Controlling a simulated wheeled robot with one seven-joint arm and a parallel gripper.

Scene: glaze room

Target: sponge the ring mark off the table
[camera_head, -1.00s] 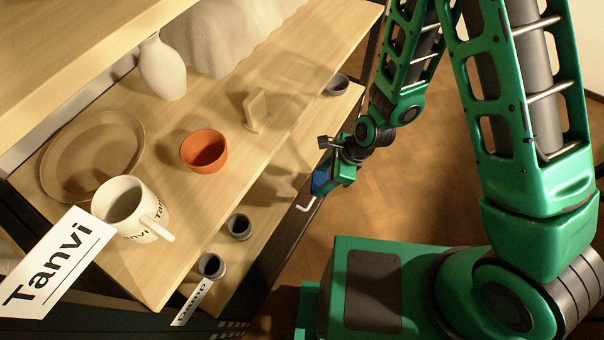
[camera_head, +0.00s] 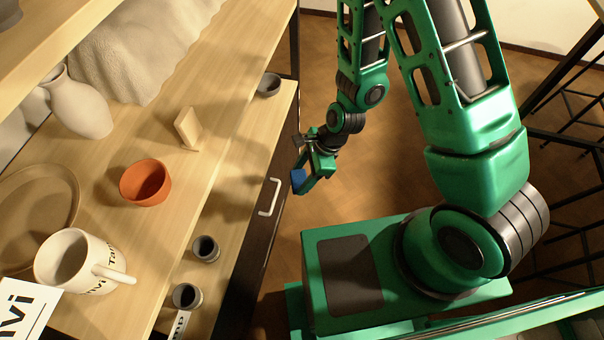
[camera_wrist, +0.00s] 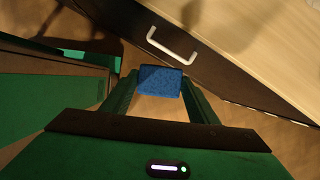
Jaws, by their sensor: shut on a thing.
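My gripper (camera_head: 306,180) is shut on a blue sponge (camera_head: 298,178), out over the floor just right of the shelf unit. In the wrist view the sponge (camera_wrist: 160,80) sits between the two green fingers, apart from the drawer front beyond it. No ring mark can be made out on the wooden surfaces in view. The upper wooden board (camera_head: 112,210) carries the pottery, and a lower wooden surface (camera_head: 232,190) sticks out beneath it, above a dark drawer front with a white handle (camera_head: 269,197).
On the upper board are a white mug (camera_head: 68,262), an orange bowl (camera_head: 146,182), a brown plate (camera_head: 35,212), a white vase (camera_head: 80,108) and a small wooden block (camera_head: 188,128). Small grey cups (camera_head: 206,249) stand on the lower surface, whose middle is clear. A dark metal frame (camera_head: 565,115) is at right.

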